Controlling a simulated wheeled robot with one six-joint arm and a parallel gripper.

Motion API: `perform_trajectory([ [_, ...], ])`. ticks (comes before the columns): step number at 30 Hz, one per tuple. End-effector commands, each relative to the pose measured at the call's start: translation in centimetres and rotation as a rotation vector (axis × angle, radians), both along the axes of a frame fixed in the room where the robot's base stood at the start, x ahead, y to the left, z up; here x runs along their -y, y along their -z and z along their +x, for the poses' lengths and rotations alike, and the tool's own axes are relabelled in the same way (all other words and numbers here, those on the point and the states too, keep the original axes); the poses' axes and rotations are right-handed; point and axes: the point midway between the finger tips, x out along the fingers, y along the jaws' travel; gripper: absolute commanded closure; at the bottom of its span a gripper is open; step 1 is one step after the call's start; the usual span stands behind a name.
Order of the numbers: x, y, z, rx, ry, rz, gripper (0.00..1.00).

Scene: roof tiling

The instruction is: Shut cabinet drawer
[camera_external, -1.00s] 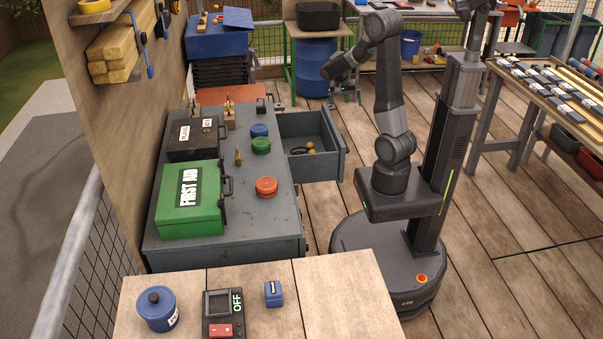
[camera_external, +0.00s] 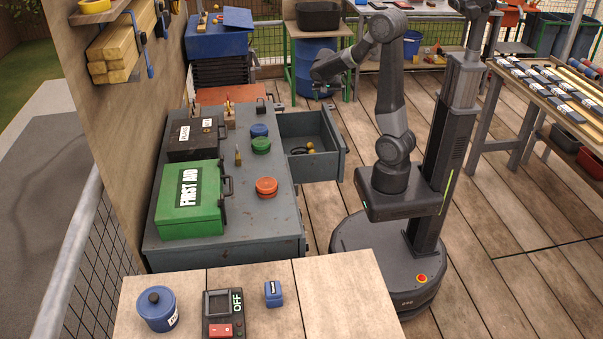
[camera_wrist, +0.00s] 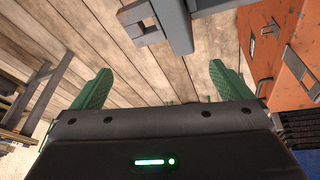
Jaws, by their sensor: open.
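The grey cabinet (camera_external: 255,215) stands left of my base, and its drawer (camera_external: 343,155) is pulled out to the right at the far end. Several small items lie in the drawer, including a dark ring-shaped one and yellow ones. My gripper (camera_external: 328,90) is above and beyond the drawer, apart from it. In the wrist view my gripper (camera_wrist: 162,75) has its two green fingers spread wide with nothing between them. A grey edge with a handle-like bracket, apparently the drawer front (camera_wrist: 178,25), shows at the top of that view, beyond the fingertips.
A green first aid box (camera_external: 190,200), a dark case (camera_external: 193,138) and several coloured discs and padlocks stand on the cabinet top. An orange cabinet (camera_wrist: 285,55) is at the right in the wrist view. Planked floor is clear below the gripper.

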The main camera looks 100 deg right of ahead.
Motion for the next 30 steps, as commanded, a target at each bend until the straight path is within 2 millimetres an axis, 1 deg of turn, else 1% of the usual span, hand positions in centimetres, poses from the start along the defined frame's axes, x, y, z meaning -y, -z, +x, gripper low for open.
perform_trajectory([
  [1, 0.0, 0.0, 0.0, 0.000, 0.000, 0.000, 0.12],
  [2, 0.0, 0.0, 0.0, 0.000, 0.000, 0.000, 0.18],
  [3, 0.0, 0.0, 0.0, 0.000, 0.000, 0.000, 0.26],
  [8, 0.0, 0.0, 0.0, 0.000, 0.000, 0.000, 0.57],
  [10, 0.0, -0.4, 0.0, 0.001, 0.001, -0.001, 0.71],
  [11, 0.1, -0.7, 0.0, 0.001, 0.001, -0.002, 0.77],
  [13, 0.1, -2.0, 0.0, 0.003, 0.000, -0.004, 0.90],
  [14, 0.1, -2.8, 0.1, 0.005, 0.000, -0.005, 0.96],
  [15, 0.1, -3.9, 0.1, 0.005, 0.000, -0.006, 1.00],
  [17, 0.1, -5.7, 0.0, 0.007, 0.003, -0.005, 1.00],
  [18, -0.2, -4.5, -1.4, 0.013, 0.052, 0.033, 1.00],
  [23, -1.5, -2.7, -5.3, 0.075, 0.229, 0.158, 1.00],
  [27, -3.3, -1.3, -8.4, 0.163, 0.404, 0.287, 1.00],
  [30, -4.9, -0.5, -10.2, 0.253, 0.540, 0.388, 1.00],
])
